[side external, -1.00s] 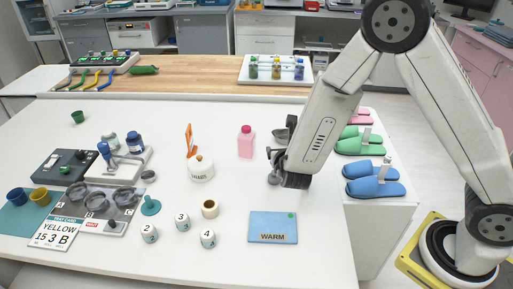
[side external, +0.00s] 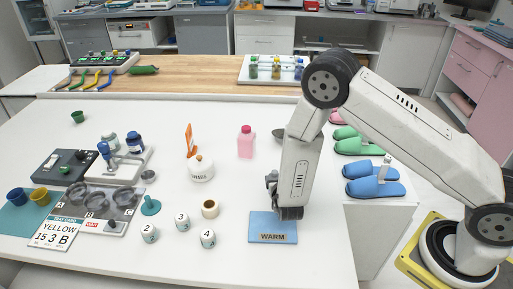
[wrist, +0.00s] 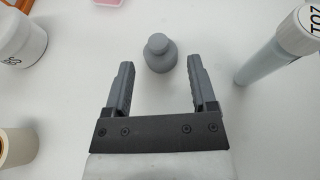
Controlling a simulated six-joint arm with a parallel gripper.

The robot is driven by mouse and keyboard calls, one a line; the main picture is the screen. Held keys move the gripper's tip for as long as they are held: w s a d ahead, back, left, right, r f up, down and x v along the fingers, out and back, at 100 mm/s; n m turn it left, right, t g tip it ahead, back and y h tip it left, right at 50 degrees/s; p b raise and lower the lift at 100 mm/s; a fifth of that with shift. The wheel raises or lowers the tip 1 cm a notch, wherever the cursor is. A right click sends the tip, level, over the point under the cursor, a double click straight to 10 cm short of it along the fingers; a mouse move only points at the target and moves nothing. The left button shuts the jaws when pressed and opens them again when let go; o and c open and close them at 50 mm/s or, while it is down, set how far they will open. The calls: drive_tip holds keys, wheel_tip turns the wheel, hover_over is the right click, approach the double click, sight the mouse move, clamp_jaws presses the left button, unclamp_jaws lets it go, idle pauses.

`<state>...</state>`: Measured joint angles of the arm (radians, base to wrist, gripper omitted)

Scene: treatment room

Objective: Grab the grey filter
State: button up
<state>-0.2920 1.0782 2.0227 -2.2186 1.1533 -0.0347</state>
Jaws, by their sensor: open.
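A small grey piece with a round knob on a wider body, which I take to be the grey filter (wrist: 158,54), shows in the wrist view. It lies between and slightly beyond the fingertips of my gripper (wrist: 160,66). The fingers are apart with nothing between them touching the piece that I can see. In the side view my gripper (side external: 271,181) is low over the white table, close to the back edge of the blue WARM pad (side external: 262,228).
A white jar (wrist: 20,42) and a tape roll (wrist: 14,147) stand left of my gripper. A clear tube with a white cap (wrist: 297,30) stands close on the right. A pink bottle (side external: 246,143) and a grey bowl (side external: 279,134) stand farther back.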

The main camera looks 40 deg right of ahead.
sight(275, 174)
drive_tip(key=shift+x, duration=3.5)
drive_tip(key=shift+r, duration=0.2)
clamp_jaws()
